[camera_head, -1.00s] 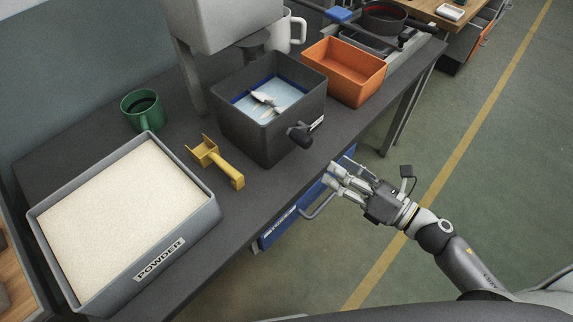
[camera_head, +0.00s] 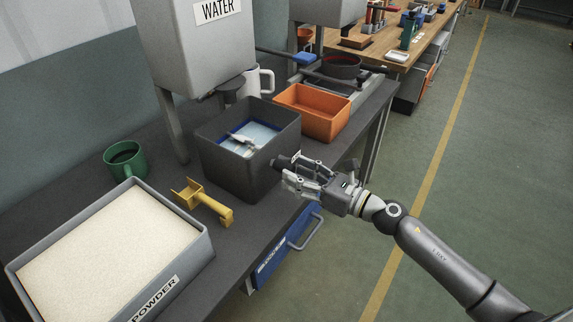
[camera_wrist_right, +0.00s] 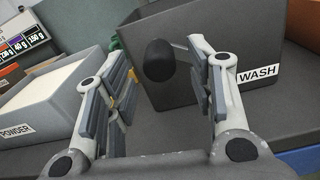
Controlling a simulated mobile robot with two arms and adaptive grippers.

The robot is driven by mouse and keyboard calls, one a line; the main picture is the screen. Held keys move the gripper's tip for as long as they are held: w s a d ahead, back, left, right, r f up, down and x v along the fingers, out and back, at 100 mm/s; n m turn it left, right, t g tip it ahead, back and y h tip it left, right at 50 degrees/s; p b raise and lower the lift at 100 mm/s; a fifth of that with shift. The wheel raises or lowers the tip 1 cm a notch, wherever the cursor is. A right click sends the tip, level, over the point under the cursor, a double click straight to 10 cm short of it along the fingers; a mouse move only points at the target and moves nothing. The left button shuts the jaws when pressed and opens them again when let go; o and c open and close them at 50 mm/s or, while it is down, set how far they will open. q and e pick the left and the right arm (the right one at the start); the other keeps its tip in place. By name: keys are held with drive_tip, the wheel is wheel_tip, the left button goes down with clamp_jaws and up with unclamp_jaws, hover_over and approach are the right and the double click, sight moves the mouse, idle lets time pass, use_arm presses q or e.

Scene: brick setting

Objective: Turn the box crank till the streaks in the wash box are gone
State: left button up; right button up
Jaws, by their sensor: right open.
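The dark grey wash box (camera_head: 232,176) stands on the dark bench, with bluish liquid and whitish streaks (camera_head: 243,137) inside. A grey paddle-like part lies across the liquid. The black crank knob (camera_head: 284,163) sticks out of the box's front. My right gripper (camera_head: 290,176) is open at the box's front, right by the knob. In the right wrist view the knob (camera_wrist_right: 159,60) shows ahead, between the spread fingers of my right gripper (camera_wrist_right: 160,95), and the fingers do not close on it. The WASH label (camera_wrist_right: 257,74) is right of it. My left gripper is out of view.
A powder tray (camera_head: 195,262), a yellow scoop (camera_head: 203,203) and a green mug (camera_head: 125,160) are left of the box. A water tank (camera_head: 190,45) stands behind, with a white mug (camera_head: 266,79). An orange bin (camera_head: 322,127) is to the right. Floor is free on the right.

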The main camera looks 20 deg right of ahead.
sight(284, 163)
drive_tip(key=shift+x, duration=1.2)
drive_tip(key=shift+w+a+p, duration=0.35)
drive_tip(key=shift+w+p, duration=0.05)
drive_tip(key=shift+c, duration=0.2)
drive_tip(key=c, duration=1)
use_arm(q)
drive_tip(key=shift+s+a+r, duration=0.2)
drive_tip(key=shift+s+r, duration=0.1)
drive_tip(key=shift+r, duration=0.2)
use_arm(e)
clamp_jaws()
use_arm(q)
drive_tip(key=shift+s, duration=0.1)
